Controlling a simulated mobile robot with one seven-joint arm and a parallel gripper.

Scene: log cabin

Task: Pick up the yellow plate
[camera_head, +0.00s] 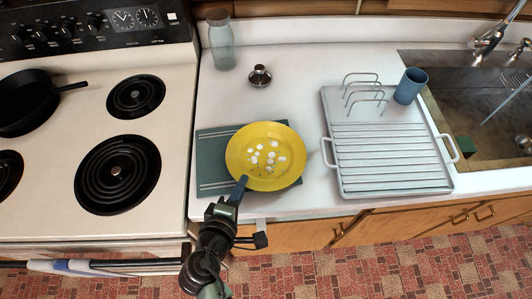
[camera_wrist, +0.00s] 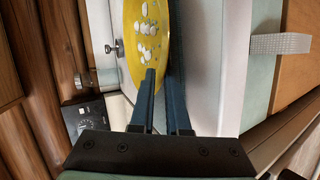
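The yellow plate (camera_head: 265,156), with white spots in its middle, lies flat on a teal striped mat (camera_head: 214,176) on the counter. It also shows in the wrist view (camera_wrist: 158,55), seen edge-tilted at the top. My gripper (camera_head: 240,187) is at the plate's near left rim. In the wrist view the two dark blue fingers of my gripper (camera_wrist: 164,88) stand apart, one on each side of the plate's edge as it looks there. Whether either finger touches the rim is hard to tell.
A grey dish rack (camera_head: 386,182) stands to the right, with a blue cup (camera_head: 410,86) at its back corner. A glass jar (camera_head: 221,45) and a small metal object (camera_head: 260,77) stand behind the plate. The stove (camera_head: 80,219) is left, the sink (camera_head: 470,130) right.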

